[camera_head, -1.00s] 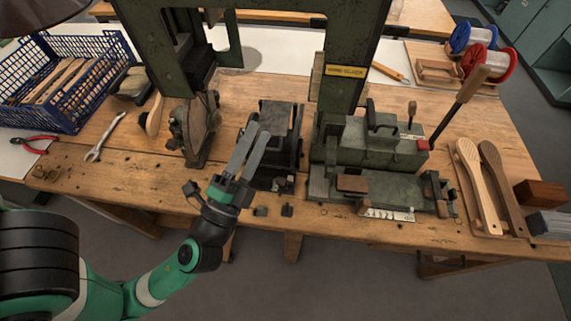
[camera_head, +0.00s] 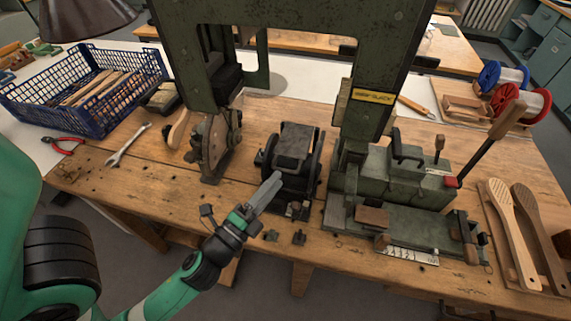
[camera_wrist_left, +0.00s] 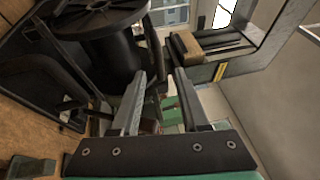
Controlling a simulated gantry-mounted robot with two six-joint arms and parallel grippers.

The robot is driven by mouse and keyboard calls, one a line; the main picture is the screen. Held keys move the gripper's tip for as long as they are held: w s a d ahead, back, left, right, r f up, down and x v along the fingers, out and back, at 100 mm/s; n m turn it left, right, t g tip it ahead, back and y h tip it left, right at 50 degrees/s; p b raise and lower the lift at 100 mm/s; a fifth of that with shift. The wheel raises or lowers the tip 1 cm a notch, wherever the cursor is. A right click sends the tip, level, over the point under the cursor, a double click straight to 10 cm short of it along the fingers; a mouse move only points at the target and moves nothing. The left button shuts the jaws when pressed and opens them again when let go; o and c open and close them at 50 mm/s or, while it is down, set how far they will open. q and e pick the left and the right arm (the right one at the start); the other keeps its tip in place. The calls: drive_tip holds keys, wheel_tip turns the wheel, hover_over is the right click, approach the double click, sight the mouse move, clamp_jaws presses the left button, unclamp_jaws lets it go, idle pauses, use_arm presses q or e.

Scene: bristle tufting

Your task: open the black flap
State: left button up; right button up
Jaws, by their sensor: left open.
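The black flap (camera_head: 294,145) appears to be the dark flat lid on top of the small black machine (camera_head: 269,166) at the middle of the bench. It looks closed, lying roughly level. My left gripper (camera_head: 277,180) is in front of the machine, at its lower left front, with its grey fingers pointing toward it. In the left wrist view the two fingers (camera_wrist_left: 160,76) stand apart with nothing held between them. Contact with the machine cannot be told. My right gripper is in neither view.
A tall green press frame (camera_head: 375,75) rises behind the machine. A green vise-like fixture (camera_head: 405,180) stands to its right. A blue crate (camera_head: 95,122), a wrench (camera_head: 128,145) and red pliers (camera_head: 65,144) are at left. Paddle-shaped wooden pieces (camera_head: 513,230) lie at right.

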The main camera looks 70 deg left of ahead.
sight(286, 171)
use_arm(q)
drive_tip(key=p+x, duration=0.1)
drive_tip(key=x, duration=0.3)
drive_tip(key=shift+w+a+r, duration=0.15)
drive_tip(key=shift+w+r, duration=0.1)
drive_tip(key=shift+w+a+f, duration=0.1)
drive_tip(key=shift+w, duration=0.1)
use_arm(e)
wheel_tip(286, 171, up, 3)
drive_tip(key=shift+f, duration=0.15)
use_arm(q)
clamp_jaws()
idle(0.7)
